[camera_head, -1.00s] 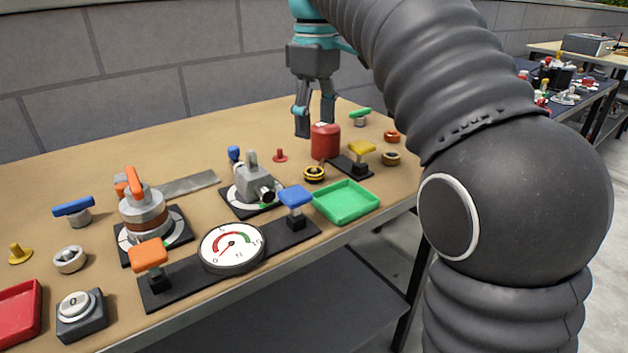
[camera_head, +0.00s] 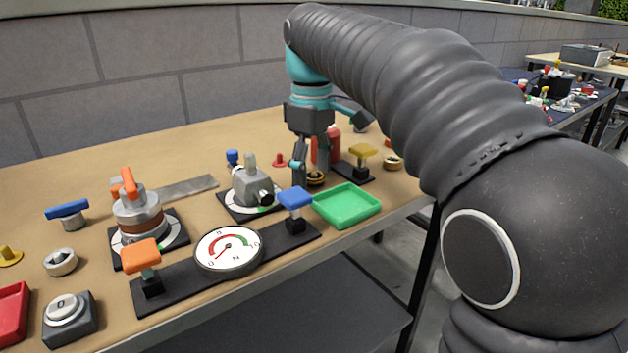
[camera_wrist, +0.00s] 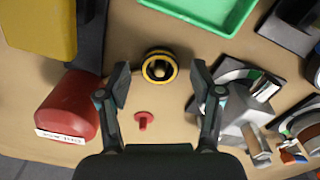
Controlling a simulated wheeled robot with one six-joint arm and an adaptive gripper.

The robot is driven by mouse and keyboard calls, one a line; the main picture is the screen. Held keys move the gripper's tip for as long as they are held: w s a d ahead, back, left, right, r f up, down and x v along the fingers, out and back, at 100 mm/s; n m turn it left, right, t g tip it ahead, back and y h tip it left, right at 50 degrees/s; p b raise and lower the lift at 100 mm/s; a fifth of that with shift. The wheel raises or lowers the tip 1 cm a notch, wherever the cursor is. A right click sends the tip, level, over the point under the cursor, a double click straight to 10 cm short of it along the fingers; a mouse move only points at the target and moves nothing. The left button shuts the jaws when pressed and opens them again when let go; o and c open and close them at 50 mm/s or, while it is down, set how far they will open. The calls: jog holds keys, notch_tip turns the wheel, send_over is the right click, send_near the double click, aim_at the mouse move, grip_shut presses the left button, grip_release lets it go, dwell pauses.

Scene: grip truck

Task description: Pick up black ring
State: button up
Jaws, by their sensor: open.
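The black ring, dark with yellow bands, lies on the tan tabletop. In the wrist view the black ring (camera_wrist: 159,54) sits around a small pale peg or hub, just beyond the fingertips and roughly centred between them. In the head view the black ring (camera_head: 317,180) is partly covered by a finger. My gripper (camera_wrist: 160,84) is open and empty, its fingers spread wide and pointing down over the table. In the head view my gripper (camera_head: 328,155) is above and beside the ring. I cannot tell the exact height above it.
A grey valve (camera_wrist: 238,108) is near the right finger. A green tray (camera_head: 346,204) and a yellow-handled piece (camera_head: 362,151) are nearby.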

grip_shut()
jog(key=shift+r, duration=0.1)
